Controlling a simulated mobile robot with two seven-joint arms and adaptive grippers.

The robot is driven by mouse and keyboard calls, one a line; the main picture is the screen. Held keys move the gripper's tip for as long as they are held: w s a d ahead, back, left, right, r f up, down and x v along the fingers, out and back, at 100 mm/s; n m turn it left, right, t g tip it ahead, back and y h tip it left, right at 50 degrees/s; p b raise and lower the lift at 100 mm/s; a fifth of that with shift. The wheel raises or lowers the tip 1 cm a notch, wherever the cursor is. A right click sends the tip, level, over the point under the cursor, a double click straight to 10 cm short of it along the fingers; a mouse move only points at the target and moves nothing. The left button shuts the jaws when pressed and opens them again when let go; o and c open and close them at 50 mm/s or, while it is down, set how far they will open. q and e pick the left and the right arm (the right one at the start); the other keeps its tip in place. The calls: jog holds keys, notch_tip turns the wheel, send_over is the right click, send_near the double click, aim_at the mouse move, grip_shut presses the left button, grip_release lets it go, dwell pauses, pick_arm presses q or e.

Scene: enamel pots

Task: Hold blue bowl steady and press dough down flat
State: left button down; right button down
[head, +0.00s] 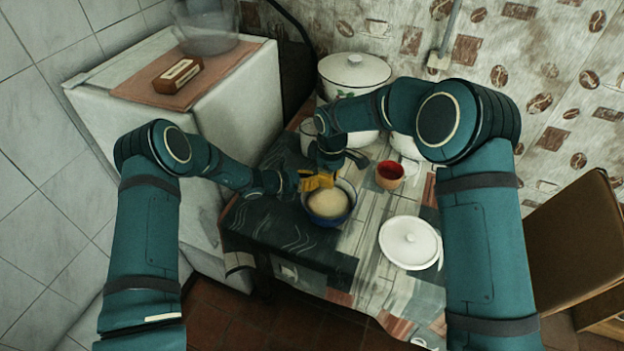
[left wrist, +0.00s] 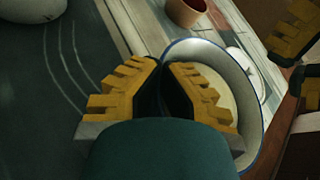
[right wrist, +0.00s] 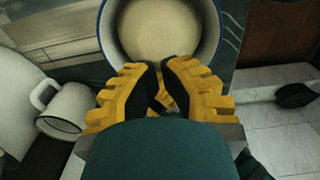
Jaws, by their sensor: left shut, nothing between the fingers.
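The blue bowl (head: 345,217), white inside with a blue rim, stands upright on the table with pale dough (head: 328,205) inside. The dough also shows in the right wrist view (right wrist: 160,30). My left gripper (left wrist: 163,66) is shut and empty at the bowl's left side in the head view, and its fingers cover part of the rim in its wrist view. My right gripper (right wrist: 160,66) is at the near rim in its wrist view, its fingertips close together. Its fingers hide that part of the rim, so I cannot tell whether they grip it. The two grippers are close together.
A red-inside cup (head: 390,174) stands right of the bowl, and a white lid (head: 410,241) lies farther right. A large white lidded pot (head: 354,72) stands behind. A white mug (right wrist: 68,105) is near my right gripper. The patterned table's front left is clear.

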aim_at(328, 198)
jog(key=shift+f, duration=1.9)
pick_arm(q)
jog(key=shift+s+d+f, duration=0.1)
pick_arm(e)
jog(key=shift+s+f, duration=0.1)
jog(key=shift+f, duration=2.95)
dwell(0.5)
dwell(0.4)
jog(key=shift+r, duration=4.1)
pick_arm(q)
jog(key=c, duration=1.7)
grip_release()
jog(key=o, duration=0.6)
jog(key=shift+o, duration=0.2)
